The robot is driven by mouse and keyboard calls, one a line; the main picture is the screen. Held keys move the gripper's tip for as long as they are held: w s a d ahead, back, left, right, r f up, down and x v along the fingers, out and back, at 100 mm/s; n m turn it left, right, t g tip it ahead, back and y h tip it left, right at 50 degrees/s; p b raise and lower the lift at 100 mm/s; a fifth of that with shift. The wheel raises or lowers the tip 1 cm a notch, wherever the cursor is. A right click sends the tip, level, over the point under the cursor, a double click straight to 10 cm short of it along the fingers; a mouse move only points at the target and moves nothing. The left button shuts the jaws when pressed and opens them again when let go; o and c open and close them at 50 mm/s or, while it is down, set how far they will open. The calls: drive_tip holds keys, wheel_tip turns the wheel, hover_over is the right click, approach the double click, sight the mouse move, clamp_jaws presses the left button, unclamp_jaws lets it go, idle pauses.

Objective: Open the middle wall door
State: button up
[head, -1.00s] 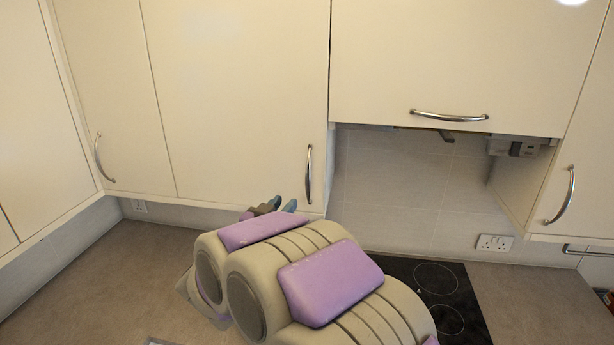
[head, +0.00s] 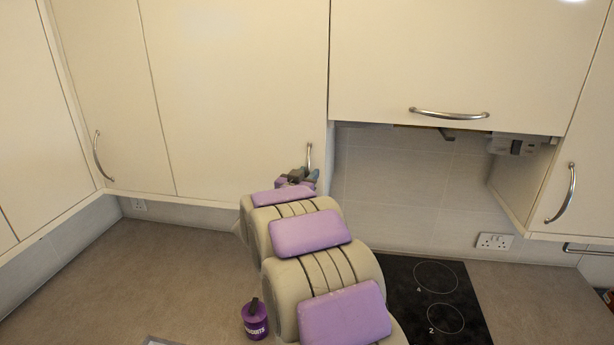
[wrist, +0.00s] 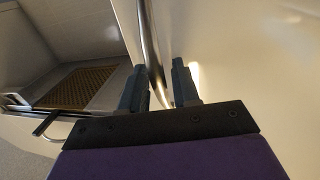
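The wide cream wall door (head: 240,90) is shut, between a narrower door on the left and the raised cabinet over the hob. Its upright curved metal handle (head: 309,153) is at its lower right edge; the lower part is hidden behind my gripper (head: 297,178). In the wrist view, the handle (wrist: 149,45) runs down between the two dark fingers of my gripper (wrist: 159,78). The fingers are apart, one on each side of the bar, with a visible gap on the right side. I cannot tell whether the left finger touches the bar.
The raised cabinet (head: 460,60) has a horizontal handle (head: 449,115). Another door handle (head: 562,193) is at the right. A black hob (head: 440,310) and a purple pot (head: 255,320) are on the worktop (head: 150,275). The left worktop is mostly clear.

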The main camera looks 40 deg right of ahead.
drive_tip(key=shift+c, duration=0.3)
clamp_jaws()
idle(0.4)
